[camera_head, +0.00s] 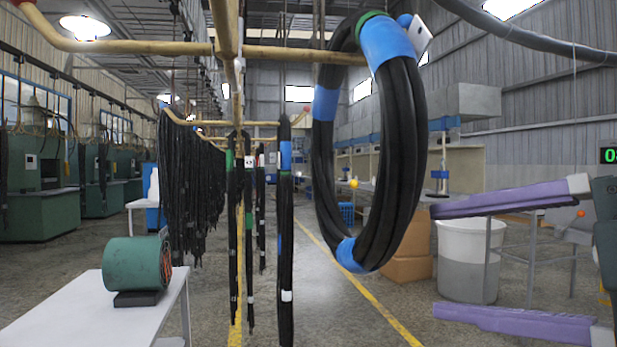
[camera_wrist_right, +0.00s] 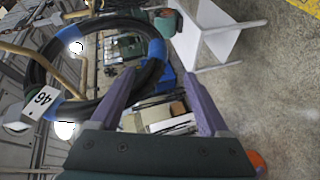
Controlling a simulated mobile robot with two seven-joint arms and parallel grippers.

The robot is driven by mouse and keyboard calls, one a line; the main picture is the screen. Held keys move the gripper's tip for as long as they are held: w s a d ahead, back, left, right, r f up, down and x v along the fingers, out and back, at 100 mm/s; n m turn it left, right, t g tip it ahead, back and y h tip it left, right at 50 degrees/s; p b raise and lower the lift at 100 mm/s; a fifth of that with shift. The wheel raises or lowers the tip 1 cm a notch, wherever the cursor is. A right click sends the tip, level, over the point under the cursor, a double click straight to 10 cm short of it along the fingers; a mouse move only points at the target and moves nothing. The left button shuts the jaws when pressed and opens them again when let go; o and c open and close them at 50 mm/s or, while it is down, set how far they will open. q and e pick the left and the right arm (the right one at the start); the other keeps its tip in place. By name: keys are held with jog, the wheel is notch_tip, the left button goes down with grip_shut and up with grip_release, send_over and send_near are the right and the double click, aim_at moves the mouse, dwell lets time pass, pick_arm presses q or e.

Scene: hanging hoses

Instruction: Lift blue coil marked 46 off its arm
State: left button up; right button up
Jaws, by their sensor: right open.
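The coil (camera_head: 404,150) is a ring of thick black hose with blue bands and some green at its top. It hangs from the end of a wooden arm (camera_head: 290,53) in the head view. Its white tag (camera_head: 421,35) sits at the upper right; the number 46 reads on the tag in the right wrist view (camera_wrist_right: 41,101). My right gripper (camera_head: 434,260) is open and empty, its purple fingers pointing left, to the right of the coil's lower part and apart from it. The fingers also show in the right wrist view (camera_wrist_right: 163,73). My left gripper is not in view.
Several thin dark hoses (camera_head: 286,220) hang left of the coil, with a dense row (camera_head: 190,180) farther back. A green motor (camera_head: 136,268) stands on a white table (camera_head: 60,325) at the lower left. A white bin (camera_head: 465,270) and cardboard boxes (camera_head: 405,268) stand behind the coil.

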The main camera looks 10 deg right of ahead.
aim_at(376, 253)
jog(key=x, duration=0.3)
jog(key=p+x, duration=0.1)
jog(key=x, duration=0.1)
jog(key=p+x, duration=0.1)
jog(key=x, duration=0.2)
jog(key=shift+w+r, duration=0.25)
jog(key=shift+w, duration=0.25)
jog(key=shift+w+a+f, duration=0.15)
jog(key=shift+w+f, duration=0.1)
jog(key=shift+w, duration=0.1)
grip_shut()
dwell(0.8)
